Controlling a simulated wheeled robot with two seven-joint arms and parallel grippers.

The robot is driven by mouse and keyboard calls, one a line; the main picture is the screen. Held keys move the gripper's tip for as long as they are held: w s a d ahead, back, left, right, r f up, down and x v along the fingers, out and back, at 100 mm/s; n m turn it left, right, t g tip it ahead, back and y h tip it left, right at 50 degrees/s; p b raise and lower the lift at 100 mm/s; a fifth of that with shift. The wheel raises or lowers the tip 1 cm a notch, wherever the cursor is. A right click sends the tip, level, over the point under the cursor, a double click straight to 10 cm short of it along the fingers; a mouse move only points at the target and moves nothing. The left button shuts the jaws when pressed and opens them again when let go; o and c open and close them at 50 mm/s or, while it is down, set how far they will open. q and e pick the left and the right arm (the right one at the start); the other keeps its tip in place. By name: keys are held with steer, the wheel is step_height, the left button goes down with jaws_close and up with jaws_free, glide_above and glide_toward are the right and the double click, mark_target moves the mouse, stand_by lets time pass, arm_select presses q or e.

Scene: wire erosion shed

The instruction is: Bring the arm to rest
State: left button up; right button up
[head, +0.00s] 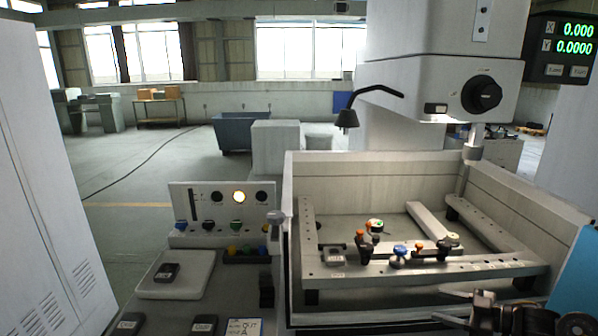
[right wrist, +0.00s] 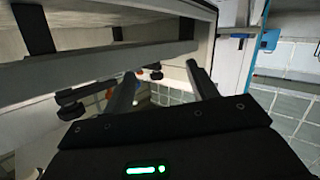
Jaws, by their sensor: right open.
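My right gripper (head: 440,305) is low at the right of the head view, in front of the machine's work tank (head: 362,174). Its two fingers point left, are apart, and hold nothing. In the right wrist view the same gripper (right wrist: 162,78) shows its dark fingers spread, with a gap between them. The tank's frame (right wrist: 95,65) lies just beyond and above the fingers there. I cannot tell whether they touch it. My left gripper does not show in the head view. Most of my right arm is out of view.
Clamps and coloured knobs (head: 400,255) sit on the tank's front rail (head: 470,269). The machine head (head: 440,90) hangs above. At left are a control panel (head: 222,212) with a lit lamp and a white tray (head: 196,286) holding a dark block. A blue panel (head: 575,275) stands at the right edge.

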steer(key=s+a+f+m+t+h, duration=0.1)
steer(key=s+a+f+m+h, duration=0.2)
steer(key=a+f, duration=0.4)
steer(key=s+a+f+m+h, duration=0.1)
steer(key=s+a+f+h, duration=0.2)
steer(key=s+a+f, duration=0.35)
steer(key=s+a+f+m+g+h, duration=0.2)
steer(key=s+m+g+h, duration=0.4)
steer(key=s, duration=1.9)
step_height(320, 180, down, 30)
steer(key=g+b, duration=0.2)
steer(key=b, duration=0.3)
steer(key=s+d+f+b, duration=0.2)
steer(key=s+f, duration=0.6)
steer(key=f, duration=0.2)
steer(key=s+d+f+g+b, duration=0.1)
steer(key=s+d+f+b, duration=0.1)
steer(key=s+f, duration=0.7)
step_height(320, 180, down, 2)
steer(key=shift+d+f+g, duration=0.1)
steer(key=shift+d+g, duration=0.2)
steer(key=shift+d, duration=0.1)
